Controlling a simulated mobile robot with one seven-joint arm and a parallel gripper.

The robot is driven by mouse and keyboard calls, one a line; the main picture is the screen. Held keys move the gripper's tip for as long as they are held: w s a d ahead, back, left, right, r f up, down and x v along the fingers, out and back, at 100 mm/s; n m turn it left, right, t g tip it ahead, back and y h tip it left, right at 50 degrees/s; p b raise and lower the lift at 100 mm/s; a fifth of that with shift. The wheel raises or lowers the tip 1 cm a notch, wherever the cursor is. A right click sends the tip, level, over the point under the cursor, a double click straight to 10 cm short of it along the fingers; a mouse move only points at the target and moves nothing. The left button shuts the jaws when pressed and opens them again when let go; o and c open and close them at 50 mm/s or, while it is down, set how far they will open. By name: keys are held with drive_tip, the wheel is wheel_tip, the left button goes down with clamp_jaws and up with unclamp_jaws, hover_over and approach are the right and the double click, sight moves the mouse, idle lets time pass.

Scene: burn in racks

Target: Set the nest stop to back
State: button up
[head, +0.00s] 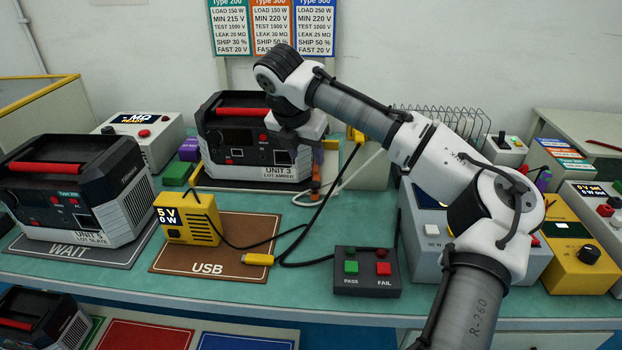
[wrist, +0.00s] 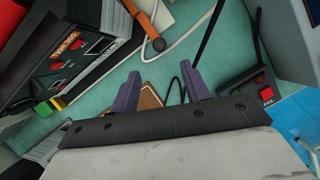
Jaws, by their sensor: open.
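An orange lever with a dark ball end, likely the nest stop, shows in the wrist view (wrist: 145,20), beside the unit. In the head view an orange part (head: 315,185) shows at the right side of Unit 3's nest, partly hidden by my gripper. Unit 3 (head: 238,138), a black and grey power unit with a red handle, stands in the nest at the back. My gripper (head: 318,158) is just right of the unit's front; in the wrist view its two purple fingers (wrist: 163,88) are apart with nothing between them. The lever lies beyond the fingertips.
A white cable (head: 350,175) runs beside the nest. A yellow USB load box (head: 188,218) with black cable sits on the brown mat (head: 225,262). The PASS/FAIL box (head: 367,272) is in front. Another unit (head: 75,190) stands left on the WAIT mat.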

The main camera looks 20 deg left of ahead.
sight(315, 184)
drive_tip(key=x, duration=1.1)
drive_tip(key=shift+a, duration=0.1)
drive_tip(key=shift+r, duration=0.1)
drive_tip(key=shift+p, duration=0.3)
clamp_jaws()
